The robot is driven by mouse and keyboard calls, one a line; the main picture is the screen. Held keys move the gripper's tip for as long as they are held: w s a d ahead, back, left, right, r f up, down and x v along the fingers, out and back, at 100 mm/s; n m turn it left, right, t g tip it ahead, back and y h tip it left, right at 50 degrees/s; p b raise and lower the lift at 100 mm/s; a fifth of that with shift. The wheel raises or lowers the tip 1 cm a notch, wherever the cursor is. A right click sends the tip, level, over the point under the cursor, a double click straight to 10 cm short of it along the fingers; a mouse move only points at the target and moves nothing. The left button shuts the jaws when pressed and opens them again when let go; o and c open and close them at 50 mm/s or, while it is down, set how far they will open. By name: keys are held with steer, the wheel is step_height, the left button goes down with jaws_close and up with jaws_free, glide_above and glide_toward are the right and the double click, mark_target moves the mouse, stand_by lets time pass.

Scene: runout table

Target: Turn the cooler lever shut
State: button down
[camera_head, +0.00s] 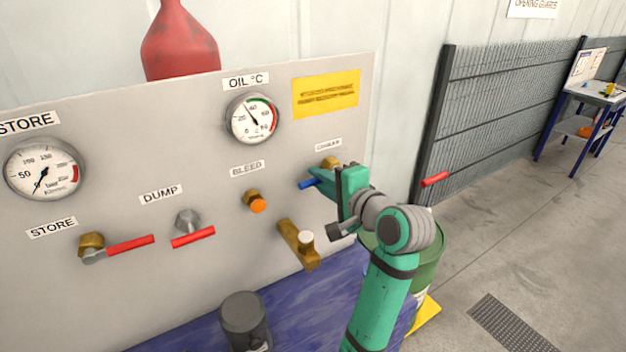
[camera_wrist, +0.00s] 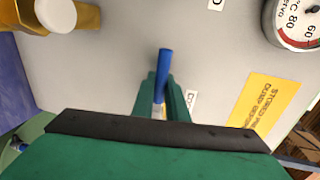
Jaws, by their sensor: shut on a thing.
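The cooler lever is a blue-handled lever (camera_head: 306,184) on a brass valve body (camera_head: 329,163) at the right of the grey panel, under a small blurred label (camera_head: 328,145). The handle's blue end sticks out to the left of my gripper (camera_head: 322,180), roughly level. My gripper is shut on the lever. In the wrist view the blue handle (camera_wrist: 165,65) stands between my gripper's two green fingers (camera_wrist: 162,88) and passes beyond their tips. The gripper hides the rest of the handle.
The panel also carries the red STORE lever (camera_head: 130,245), red DUMP lever (camera_head: 193,237), orange BLEED knob (camera_head: 258,205), a brass fitting (camera_head: 298,245) below my gripper and an oil gauge (camera_head: 252,118). A red bar (camera_head: 435,179) and green drum (camera_head: 428,250) are at the right.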

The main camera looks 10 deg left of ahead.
steer(key=c, duration=1.7)
jaws_free()
steer(key=shift+c, duration=0.2)
steer(key=v, duration=1.1)
